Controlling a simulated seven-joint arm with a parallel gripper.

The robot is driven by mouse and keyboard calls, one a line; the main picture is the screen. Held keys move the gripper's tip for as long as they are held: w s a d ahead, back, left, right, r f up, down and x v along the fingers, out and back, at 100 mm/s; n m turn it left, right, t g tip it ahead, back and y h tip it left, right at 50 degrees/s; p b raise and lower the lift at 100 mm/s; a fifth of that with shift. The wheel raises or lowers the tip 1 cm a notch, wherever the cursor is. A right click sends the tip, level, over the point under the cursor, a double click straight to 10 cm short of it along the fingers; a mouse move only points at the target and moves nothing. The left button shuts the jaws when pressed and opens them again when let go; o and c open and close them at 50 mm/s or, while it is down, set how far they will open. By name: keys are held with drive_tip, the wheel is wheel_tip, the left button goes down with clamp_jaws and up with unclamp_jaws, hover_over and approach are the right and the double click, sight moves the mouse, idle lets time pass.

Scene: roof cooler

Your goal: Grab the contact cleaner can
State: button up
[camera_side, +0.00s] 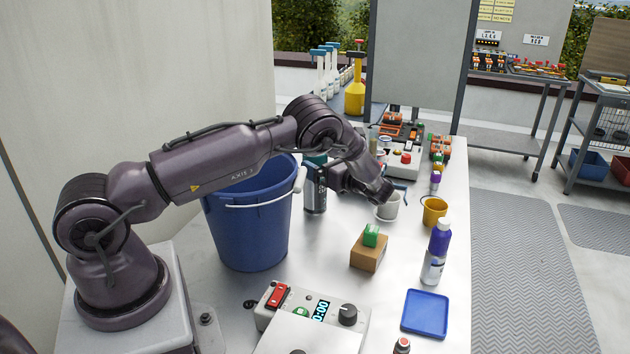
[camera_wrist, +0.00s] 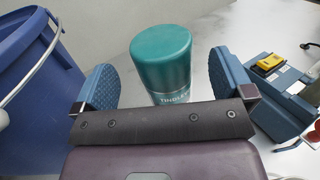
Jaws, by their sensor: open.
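A can with a teal lid and a darker metallic body (camera_wrist: 172,83) stands upright between and beyond my fingertips in the wrist view. Lettering on its body is partly hidden, so I cannot read whether it says contact cleaner. In the side view a dark can (camera_side: 315,192) with teal at its top stands beside the bucket, just left of my gripper (camera_side: 335,172). My gripper (camera_wrist: 160,70) is open and empty, with one blue padded finger on each side of the can. I see no contact with the can.
A blue bucket (camera_side: 250,230) stands close by; it fills the left of the wrist view (camera_wrist: 35,80). A blue device with a yellow part (camera_wrist: 282,95) lies at right.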

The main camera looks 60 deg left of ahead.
drive_tip(key=x, duration=0.3)
drive_tip(key=shift+a, duration=0.3)
drive_tip(key=c, duration=1.4)
drive_tip(key=shift+c, duration=0.4)
drive_tip(key=shift+r, duration=0.15)
